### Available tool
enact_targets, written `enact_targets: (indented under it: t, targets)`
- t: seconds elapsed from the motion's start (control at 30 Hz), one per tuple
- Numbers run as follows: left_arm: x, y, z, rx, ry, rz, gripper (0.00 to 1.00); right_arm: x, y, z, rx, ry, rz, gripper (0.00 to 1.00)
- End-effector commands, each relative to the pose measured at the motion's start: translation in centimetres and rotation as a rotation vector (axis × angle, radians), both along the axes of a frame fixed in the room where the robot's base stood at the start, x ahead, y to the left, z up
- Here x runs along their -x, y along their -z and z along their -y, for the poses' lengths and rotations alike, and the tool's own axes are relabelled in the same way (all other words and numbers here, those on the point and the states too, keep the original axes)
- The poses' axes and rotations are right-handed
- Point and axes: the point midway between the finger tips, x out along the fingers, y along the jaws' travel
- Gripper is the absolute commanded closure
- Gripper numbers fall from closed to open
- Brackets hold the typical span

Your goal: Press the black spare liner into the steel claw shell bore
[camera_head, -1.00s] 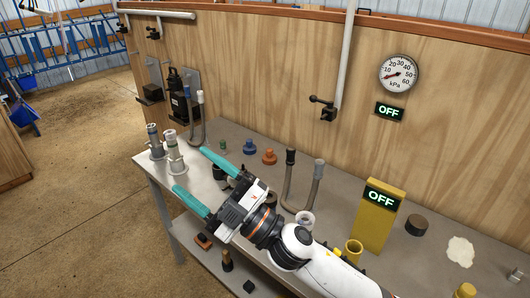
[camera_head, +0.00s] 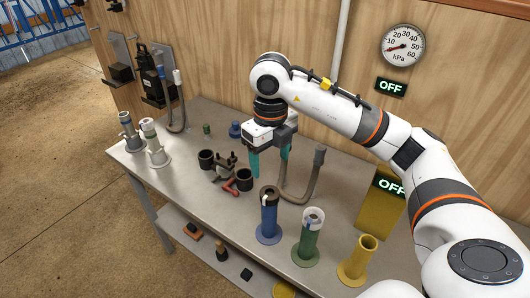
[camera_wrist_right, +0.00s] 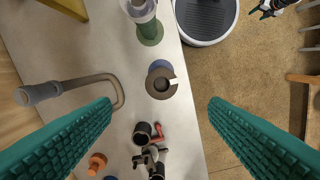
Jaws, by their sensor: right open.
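A black liner (camera_head: 268,196) with a pale tag stands upright in a blue holder (camera_head: 269,222) near the table's front edge. Two grey, steel-looking upright shells (camera_head: 128,132) stand at the table's left end. I cannot tell which is the claw shell, and their bores are not clear.
A claw assembly with black cups (camera_head: 243,179) and a red handle lies left of the blue holder. A green holder (camera_head: 308,243) with a white-topped tube and a yellow holder (camera_head: 357,262) stand to its right. A bent grey hose (camera_head: 313,178) stands behind. The table's front left is clear.

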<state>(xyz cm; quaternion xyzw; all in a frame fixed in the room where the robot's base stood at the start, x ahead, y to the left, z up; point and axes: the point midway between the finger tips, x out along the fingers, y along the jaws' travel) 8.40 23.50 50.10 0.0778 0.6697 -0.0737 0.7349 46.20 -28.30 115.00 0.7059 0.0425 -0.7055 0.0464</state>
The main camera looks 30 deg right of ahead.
Motion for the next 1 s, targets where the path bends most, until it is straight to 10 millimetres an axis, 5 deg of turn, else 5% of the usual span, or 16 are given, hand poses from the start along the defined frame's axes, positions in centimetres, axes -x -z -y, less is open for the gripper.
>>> enact_targets:
  t: [0.6,1.0]
  targets:
    - [0.2,-2.9,0.0,0.000,0.000,-0.002,0.37,0.1,10.0,-0.1,-0.004,-0.004,-0.005,0.31]
    - [-0.1,-3.1,0.0,0.000,0.001,0.002,0.37,0.0,11.4,-0.2,-0.005,-0.005,-0.001,0.31]
